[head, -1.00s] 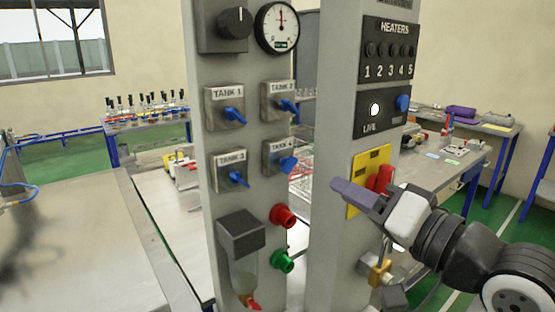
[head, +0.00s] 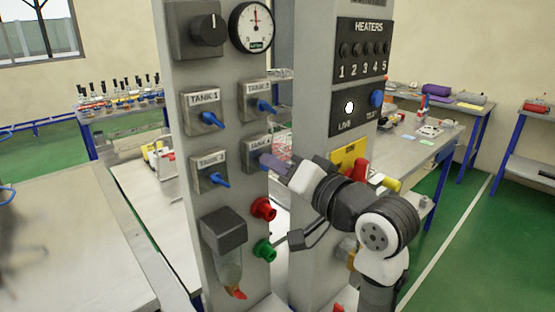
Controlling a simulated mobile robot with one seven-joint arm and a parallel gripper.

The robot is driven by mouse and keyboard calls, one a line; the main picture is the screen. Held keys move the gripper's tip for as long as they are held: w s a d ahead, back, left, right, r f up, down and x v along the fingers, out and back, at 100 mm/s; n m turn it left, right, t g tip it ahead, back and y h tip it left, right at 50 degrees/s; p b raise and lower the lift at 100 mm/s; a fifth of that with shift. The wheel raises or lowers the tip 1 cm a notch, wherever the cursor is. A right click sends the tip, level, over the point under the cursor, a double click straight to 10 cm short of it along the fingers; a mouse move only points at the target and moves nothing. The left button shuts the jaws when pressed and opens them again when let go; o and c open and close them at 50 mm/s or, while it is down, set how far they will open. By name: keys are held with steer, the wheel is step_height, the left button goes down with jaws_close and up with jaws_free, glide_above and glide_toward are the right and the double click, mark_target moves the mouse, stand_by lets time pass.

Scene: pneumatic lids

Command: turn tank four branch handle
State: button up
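The tank four branch plate (head: 252,150) is grey, on the left grey column, lower right of a group of labelled valves. Its blue handle is mostly or wholly hidden behind my gripper (head: 272,163), whose purple-grey fingers reach the plate's right side from the right. I cannot tell whether the fingers touch the handle or hold it, or whether they are open or shut. The tank 1 handle (head: 211,119), tank 2 handle (head: 265,106) and tank 3 handle (head: 217,179) are blue and slant down to the right.
A red fitting (head: 263,209) and a green fitting (head: 264,250) stick out below tank four. A filter bowl (head: 227,255) hangs at lower left. The right column carries the heaters panel (head: 362,52) and a yellow plate (head: 347,156) close behind my arm.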

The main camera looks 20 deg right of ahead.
steer(key=shift+w+a, duration=0.1)
steer(key=shift+w, duration=0.15)
jaws_close()
steer(key=shift+f+n+b, duration=0.1)
steer(key=shift+n+b, duration=0.3)
steer(key=shift+b, duration=0.1)
steer(key=n+b, duration=1.3)
steer(key=n, duration=0.4)
stand_by(0.5)
